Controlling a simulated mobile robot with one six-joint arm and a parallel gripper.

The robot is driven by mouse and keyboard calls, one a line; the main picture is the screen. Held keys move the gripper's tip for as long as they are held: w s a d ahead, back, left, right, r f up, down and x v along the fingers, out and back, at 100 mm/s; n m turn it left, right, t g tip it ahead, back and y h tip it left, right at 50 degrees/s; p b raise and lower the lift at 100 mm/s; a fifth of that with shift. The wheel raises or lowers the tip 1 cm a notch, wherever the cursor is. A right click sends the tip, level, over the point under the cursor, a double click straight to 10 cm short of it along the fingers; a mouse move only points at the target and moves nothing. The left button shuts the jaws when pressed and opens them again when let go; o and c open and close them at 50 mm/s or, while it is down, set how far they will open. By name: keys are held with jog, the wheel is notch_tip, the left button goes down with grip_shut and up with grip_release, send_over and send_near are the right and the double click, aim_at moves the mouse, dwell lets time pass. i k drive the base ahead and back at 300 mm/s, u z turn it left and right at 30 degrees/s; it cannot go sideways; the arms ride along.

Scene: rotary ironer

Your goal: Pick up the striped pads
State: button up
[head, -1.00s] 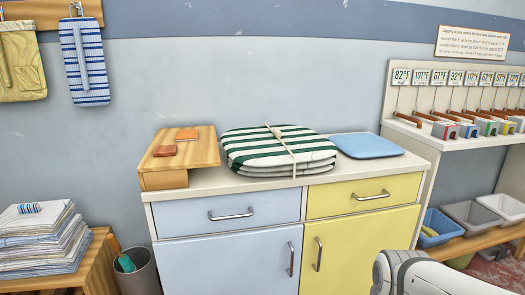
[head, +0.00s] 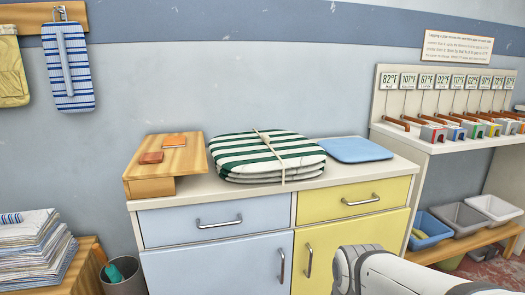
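The striped pads (head: 240,157), green and white, lie stacked flat on the cabinet top (head: 190,193), tied with a pale cord that is knotted on top. They sit between a wooden stand and a flat blue pad. Nothing touches them from above. A white link of my arm shows at the lower right of the head view, in front of the yellow cabinet door. My gripper is outside the view.
The wooden stand (head: 190,172) with two small brown pieces is left of the pads; the blue pad (head: 355,149) is right. A shelf (head: 450,143) with several hanging tags stands at right. Folded cloths (head: 30,255) and a bin (head: 122,278) are at lower left.

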aim_at(254, 156)
jog(key=i, duration=0.9)
